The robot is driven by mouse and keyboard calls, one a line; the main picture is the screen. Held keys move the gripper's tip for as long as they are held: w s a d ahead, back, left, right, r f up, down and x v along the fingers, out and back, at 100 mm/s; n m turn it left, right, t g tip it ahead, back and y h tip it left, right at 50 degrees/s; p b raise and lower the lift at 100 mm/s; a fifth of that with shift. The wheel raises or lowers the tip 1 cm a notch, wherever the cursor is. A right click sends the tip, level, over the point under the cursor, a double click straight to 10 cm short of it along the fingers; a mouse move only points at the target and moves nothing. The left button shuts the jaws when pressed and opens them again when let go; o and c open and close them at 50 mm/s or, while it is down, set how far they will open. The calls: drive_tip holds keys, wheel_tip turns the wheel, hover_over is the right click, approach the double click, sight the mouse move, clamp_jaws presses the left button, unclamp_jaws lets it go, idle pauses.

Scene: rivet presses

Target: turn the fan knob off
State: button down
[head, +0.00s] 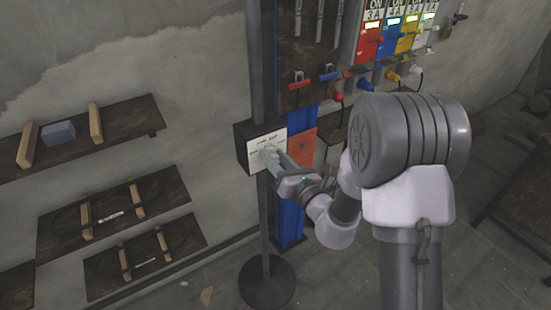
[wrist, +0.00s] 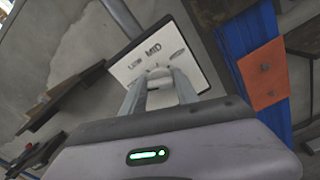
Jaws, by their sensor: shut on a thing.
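The fan control box (head: 243,140) is a dark box on a grey upright pole, with a white label plate (head: 258,150) on its front. In the wrist view the white plate (wrist: 185,50) shows the word MID and other lettering that is hard to read. My gripper (head: 270,154) reaches to the front of the plate from the right. In the wrist view the two fingers of my gripper (wrist: 160,78) point at the plate's lower middle and are shut on the fan knob, which is mostly hidden between the fingertips. I cannot tell the knob's setting.
The pole stands on a round dark base (head: 267,283). A blue post (head: 288,220) with an orange plate (head: 302,147) is close behind my gripper. Wooden shelves (head: 110,215) hang on the left wall. Coloured switch boxes (head: 390,45) are at the upper right.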

idle(0.3)
drive_tip(key=c, duration=0.9)
unclamp_jaws()
drive_tip(key=p+v, duration=1)
drive_tip(key=v, duration=0.7)
drive_tip(key=shift+s+d, duration=0.15)
